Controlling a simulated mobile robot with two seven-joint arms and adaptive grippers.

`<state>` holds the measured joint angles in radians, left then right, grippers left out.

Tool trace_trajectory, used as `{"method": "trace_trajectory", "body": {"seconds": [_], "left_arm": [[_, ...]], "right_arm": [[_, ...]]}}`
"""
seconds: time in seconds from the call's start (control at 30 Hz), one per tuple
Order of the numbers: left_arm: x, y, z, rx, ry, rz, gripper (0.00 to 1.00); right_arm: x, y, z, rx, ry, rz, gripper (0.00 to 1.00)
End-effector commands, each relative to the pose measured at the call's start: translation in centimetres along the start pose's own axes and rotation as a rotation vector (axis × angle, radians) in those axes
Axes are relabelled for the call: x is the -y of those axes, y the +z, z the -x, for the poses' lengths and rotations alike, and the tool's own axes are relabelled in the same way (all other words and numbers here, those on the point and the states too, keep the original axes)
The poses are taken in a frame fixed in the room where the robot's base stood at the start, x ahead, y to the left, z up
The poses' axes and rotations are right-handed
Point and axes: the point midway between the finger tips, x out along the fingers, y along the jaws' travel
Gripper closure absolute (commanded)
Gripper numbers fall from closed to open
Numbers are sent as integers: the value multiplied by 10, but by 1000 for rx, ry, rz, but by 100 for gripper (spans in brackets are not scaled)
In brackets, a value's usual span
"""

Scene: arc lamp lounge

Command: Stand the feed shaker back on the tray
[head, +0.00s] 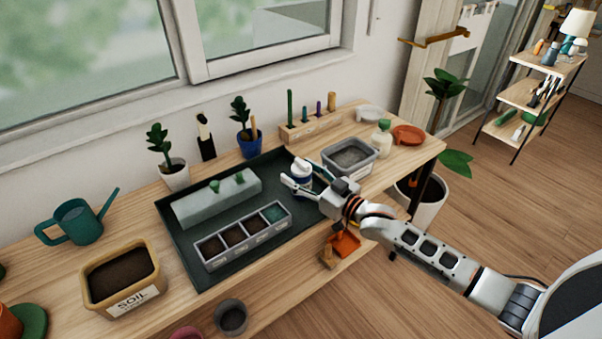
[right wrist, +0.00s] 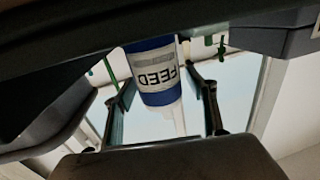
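The feed shaker (head: 302,171), white-topped with a blue body, stands upright at the right back part of the dark tray (head: 272,173). Its FEED label shows upside down in the right wrist view (right wrist: 155,76), where the picture is inverted. My right gripper (head: 300,183) reaches in from the right at the shaker. Its fingers are spread on either side of the shaker, with gaps showing in the right wrist view (right wrist: 160,100). The lower part of the shaker is partly hidden by a finger in the head view. My left gripper is out of view.
The tray also holds a pale long block (head: 215,200) and a seedling box (head: 243,236). A grey bin (head: 349,157), a white bottle (head: 381,140) and an orange dish (head: 408,134) stand to the right. Potted plants (head: 173,174) line the back; a soil tub (head: 122,278) is at left.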

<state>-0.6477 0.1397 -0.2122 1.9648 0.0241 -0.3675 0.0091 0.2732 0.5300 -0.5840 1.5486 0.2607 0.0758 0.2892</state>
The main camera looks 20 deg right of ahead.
Motion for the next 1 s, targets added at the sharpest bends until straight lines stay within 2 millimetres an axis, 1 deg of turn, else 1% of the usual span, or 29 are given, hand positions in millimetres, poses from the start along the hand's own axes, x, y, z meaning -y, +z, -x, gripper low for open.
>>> {"method": "trace_trajectory", "body": {"seconds": [0.13, 0.2, 0.27, 0.37, 0.6, 0.7, 0.83, 1.0], "left_arm": [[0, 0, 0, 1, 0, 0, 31], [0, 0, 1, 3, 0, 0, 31], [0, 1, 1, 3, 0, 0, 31], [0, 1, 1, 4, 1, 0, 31], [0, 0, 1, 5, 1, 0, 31], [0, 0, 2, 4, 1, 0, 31], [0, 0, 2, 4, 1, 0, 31], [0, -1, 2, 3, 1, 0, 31]], "right_arm": [[0, -1, 0, 0, 0, 0, 44], [0, -5, 0, -1, 0, 0, 44], [0, -2, 6, 1, 0, 0, 44], [0, -2, 21, 2, 0, -1, 44], [0, -1, 70, 4, 0, 0, 44], [0, -2, 88, 2, 0, 0, 44], [0, -2, 106, 2, 0, 0, 44], [0, -2, 118, 2, 1, 0, 44]]}}
